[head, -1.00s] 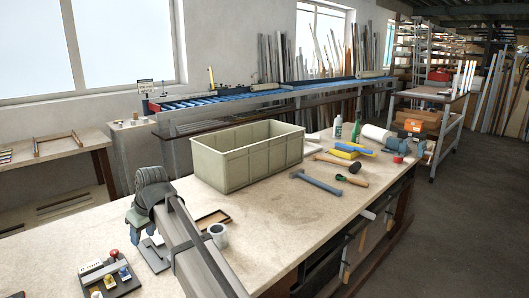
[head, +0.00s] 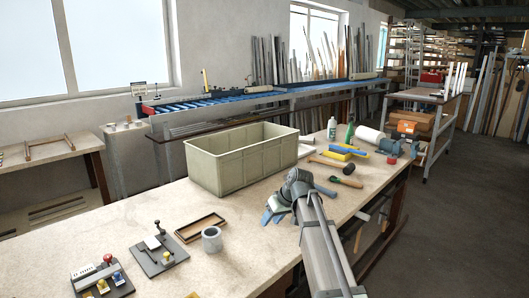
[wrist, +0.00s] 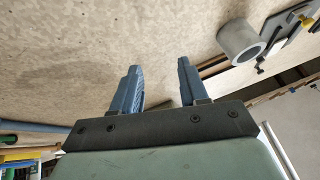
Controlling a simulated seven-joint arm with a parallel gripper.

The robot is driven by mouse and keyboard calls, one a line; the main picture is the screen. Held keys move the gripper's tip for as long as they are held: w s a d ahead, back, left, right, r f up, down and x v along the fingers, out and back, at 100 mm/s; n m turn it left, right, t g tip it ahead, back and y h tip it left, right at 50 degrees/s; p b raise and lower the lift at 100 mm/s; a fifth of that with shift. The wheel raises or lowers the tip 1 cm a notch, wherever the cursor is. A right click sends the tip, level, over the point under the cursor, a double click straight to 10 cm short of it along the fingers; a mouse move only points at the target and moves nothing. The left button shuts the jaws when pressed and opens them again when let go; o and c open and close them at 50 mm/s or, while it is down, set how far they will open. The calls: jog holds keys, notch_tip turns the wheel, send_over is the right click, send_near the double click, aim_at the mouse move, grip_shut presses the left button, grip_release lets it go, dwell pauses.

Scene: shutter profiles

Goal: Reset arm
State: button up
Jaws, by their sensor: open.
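My gripper (head: 279,212) is over the right front part of the workbench (head: 130,215) in the head view, in front of the beige crate. It covers part of a grey-headed hammer (head: 326,191) behind it. In the wrist view my gripper (wrist: 157,88) shows two blue fingers spread apart, with nothing between them. Bare bench top lies beyond the fingers.
The crate (head: 225,170) stands mid-bench.

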jog(key=d+f+m, duration=0.2)
jog(key=d+f, duration=0.1)
jog(key=d, duration=1.2)
jog(key=s+d+f+m, duration=0.2)
jog(key=s+d+f, duration=0.1)
jog(key=d+f, duration=0.7)
jog(key=s+d+f+m, duration=0.25)
jog(key=d+f, duration=0.45)
jog(key=d, duration=0.5)
jog(key=s+a+f+g, duration=0.2)
jog(key=s+a+f, duration=0.3)
jog(key=s+f, duration=0.3)
jog(key=s+a+f+g+h, duration=0.1)
jog(key=s+a+f+g, duration=0.1)
jog(key=s+a+f, duration=0.5)
jog(key=s+a+f+g, duration=0.1)
jog(key=s+a+f, duration=0.3)
jog(key=f, duration=0.7)
jog(key=s+a+f+g+h, duration=0.1)
jog(key=s+a+f, duration=0.1)
jog(key=s, duration=0.8)
jog(key=s+a+f+g+h, duration=0.1)
jog(key=s+f, duration=0.3)
jog(key=s, duration=0.6)
jog(key=s+a+f+g+h, duration=0.1)
jog(key=s+a+f+g, duration=0.2)
jog(key=s, duration=0.8)
jog(key=shift+a+f+h, duration=0.25)
jog(key=shift+f+h, duration=0.15)
jog(key=shift+f, duration=0.15)
